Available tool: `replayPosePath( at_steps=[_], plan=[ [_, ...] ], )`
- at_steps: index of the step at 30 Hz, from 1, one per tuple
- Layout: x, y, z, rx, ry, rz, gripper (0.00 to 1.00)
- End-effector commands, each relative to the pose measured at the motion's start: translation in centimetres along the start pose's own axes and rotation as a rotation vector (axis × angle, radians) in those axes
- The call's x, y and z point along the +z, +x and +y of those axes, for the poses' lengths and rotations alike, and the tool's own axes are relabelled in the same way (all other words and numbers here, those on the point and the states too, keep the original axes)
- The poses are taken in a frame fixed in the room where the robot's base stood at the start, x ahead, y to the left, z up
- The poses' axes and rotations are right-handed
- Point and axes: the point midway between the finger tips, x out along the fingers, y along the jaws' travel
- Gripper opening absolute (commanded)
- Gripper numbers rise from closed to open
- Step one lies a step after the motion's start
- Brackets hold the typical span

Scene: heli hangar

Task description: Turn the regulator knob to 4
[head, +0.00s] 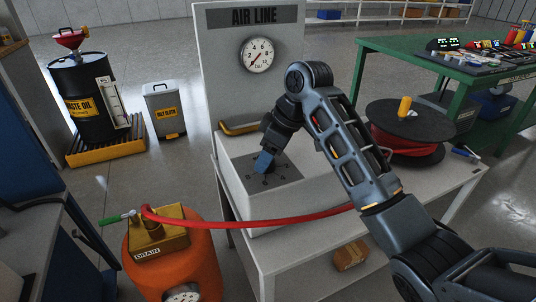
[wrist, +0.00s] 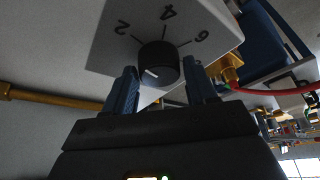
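The black regulator knob (wrist: 158,58) sits on a grey dial plate (wrist: 115,40) marked 2, 4 and 6, which appear turned in the wrist view. My gripper (wrist: 160,76) is open, with one blue finger on each side of the knob and a visible gap on both sides. In the head view my gripper (head: 264,163) points down at the dial plate (head: 280,177) and hides the knob.
The dial sits on a white box on a bench (head: 430,190). A red hose (head: 255,223) runs in front to an orange tank (head: 170,260). A yellow pipe (head: 238,128) lies behind the box, and a hose reel (head: 408,128) stands to the right.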

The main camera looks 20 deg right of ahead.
Motion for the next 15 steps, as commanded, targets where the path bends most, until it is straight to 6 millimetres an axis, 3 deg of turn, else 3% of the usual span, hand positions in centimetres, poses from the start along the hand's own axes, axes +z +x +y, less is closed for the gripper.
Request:
replayPosePath(
  at_steps=[11,15],
  plan=[
    [-0.01,-0.02,-0.01,0.0,0.0,0.0,0.19],
    [-0.04,-0.07,-0.03,0.001,0.003,0.0,0.18]
  ],
)
